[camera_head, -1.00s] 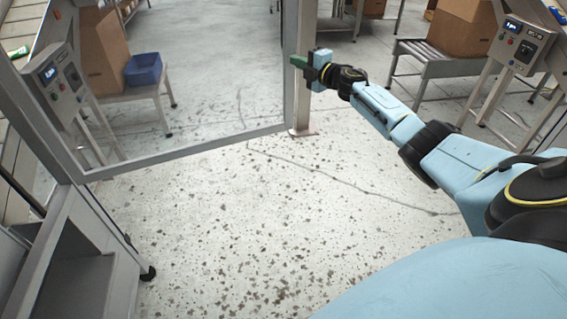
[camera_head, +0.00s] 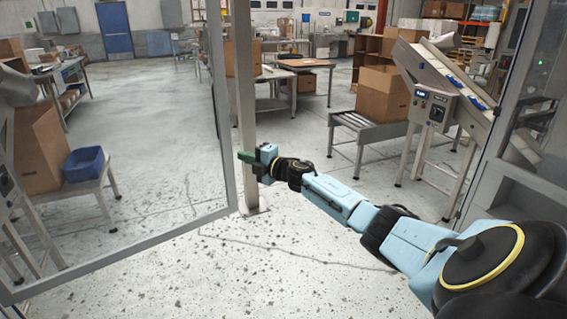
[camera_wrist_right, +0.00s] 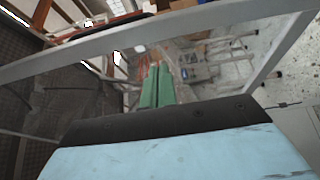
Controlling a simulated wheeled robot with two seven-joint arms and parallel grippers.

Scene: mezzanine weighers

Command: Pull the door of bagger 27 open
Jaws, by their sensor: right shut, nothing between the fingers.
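The door (camera_head: 222,110) is a clear panel in a grey metal frame, filling the left of the head view. It stands swung out into the room, its free upright edge toward the picture's middle. No bagger number is readable. My right gripper (camera_head: 247,157), with green fingers, is shut and empty just right of that edge. I cannot tell whether it touches the frame. In the right wrist view the green fingers (camera_wrist_right: 156,86) lie together, and a grey frame bar (camera_wrist_right: 150,32) crosses beyond them. My left gripper is out of view.
A grey post (camera_head: 243,80) stands behind my right gripper. Through the panel I see a blue bin (camera_head: 84,164) on a stand. A roller conveyor (camera_head: 370,130) with a cardboard box (camera_head: 383,92) and a control box (camera_head: 434,106) are to the right. Speckled floor between is clear.

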